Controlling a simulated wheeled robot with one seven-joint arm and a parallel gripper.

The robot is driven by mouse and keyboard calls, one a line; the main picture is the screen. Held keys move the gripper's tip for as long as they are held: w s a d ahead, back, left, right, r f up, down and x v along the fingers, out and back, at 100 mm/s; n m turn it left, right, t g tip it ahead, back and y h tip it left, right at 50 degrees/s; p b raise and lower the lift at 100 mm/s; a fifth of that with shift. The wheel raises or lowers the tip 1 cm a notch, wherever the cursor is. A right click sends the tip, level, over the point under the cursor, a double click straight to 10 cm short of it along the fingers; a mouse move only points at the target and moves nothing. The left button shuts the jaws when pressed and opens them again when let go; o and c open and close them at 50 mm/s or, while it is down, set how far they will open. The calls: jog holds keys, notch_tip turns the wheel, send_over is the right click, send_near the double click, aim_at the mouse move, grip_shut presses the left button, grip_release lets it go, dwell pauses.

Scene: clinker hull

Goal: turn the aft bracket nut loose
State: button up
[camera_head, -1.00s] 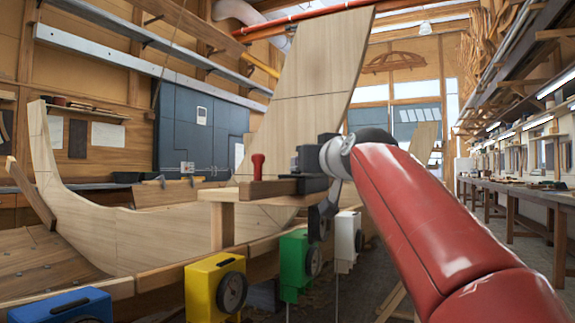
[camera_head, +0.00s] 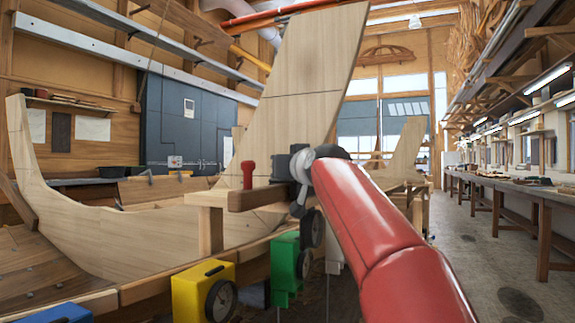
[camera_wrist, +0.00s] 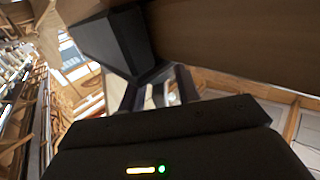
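In the head view a wooden shelf (camera_head: 212,198) carries a dark brown bar (camera_head: 262,196) and a red knob (camera_head: 249,174). A dark grey block (camera_head: 281,168), perhaps the bracket, sits at the bar's right end. My gripper (camera_head: 300,166) is at this block, largely hidden by the red arm. In the wrist view a dark faceted block (camera_wrist: 113,42) lies just beyond my gripper fingers (camera_wrist: 158,92). Light shows between the fingers, but their tips are hidden against the block. I cannot make out the nut or whether the fingers hold it.
A tall wooden board (camera_head: 310,80) rises behind the bracket.

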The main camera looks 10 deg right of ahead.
grip_shut()
jog(key=shift+d+f+n+y+b, duration=0.2)
jog(key=shift+n+y+b, duration=0.3)
jog(key=shift+y+b, duration=0.35)
jog(key=shift+a+r+n+g+y+b, duration=0.1)
jog(key=shift+n+g+y+b, duration=0.15)
jog(key=shift+n+y, duration=0.3)
jog(key=shift+a+r+n+g+y+b, duration=0.1)
jog(key=shift+n+g+y, duration=0.2)
jog(key=shift+y, duration=0.4)
grip_release()
